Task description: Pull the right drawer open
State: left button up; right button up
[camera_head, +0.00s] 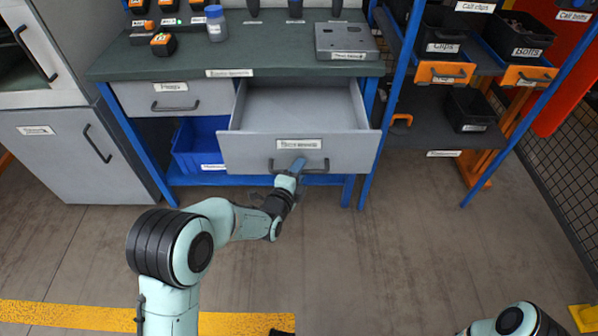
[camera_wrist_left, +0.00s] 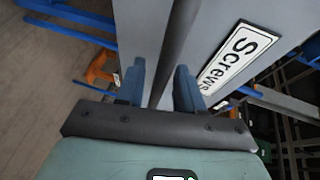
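The right drawer (camera_head: 298,152), grey with a label on its front, stands pulled well out from under the workbench and looks empty inside. Its dark bar handle (camera_head: 318,168) runs across the front. My left gripper (camera_head: 294,170) is at the middle of this handle. In the left wrist view, the blue fingers of the gripper (camera_wrist_left: 160,85) stand on either side of the dark handle bar (camera_wrist_left: 178,40) and appear closed around it. The drawer's label beside them reads "Screws". My right gripper is not in view; only part of that arm shows at the bottom right.
The left drawer (camera_head: 172,97) is shut. A blue bin (camera_head: 198,146) sits on the lower shelf. The green bench top (camera_head: 270,50) holds a grey metal box (camera_head: 345,41) and small items. A grey cabinet (camera_head: 75,155) is left, a blue-post rack (camera_head: 400,90) right. Floor in front is clear.

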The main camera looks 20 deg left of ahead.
pick_arm(q)
jog(key=shift+s, duration=0.15)
jog(key=p+v, duration=0.2)
jog(key=v, duration=1.1)
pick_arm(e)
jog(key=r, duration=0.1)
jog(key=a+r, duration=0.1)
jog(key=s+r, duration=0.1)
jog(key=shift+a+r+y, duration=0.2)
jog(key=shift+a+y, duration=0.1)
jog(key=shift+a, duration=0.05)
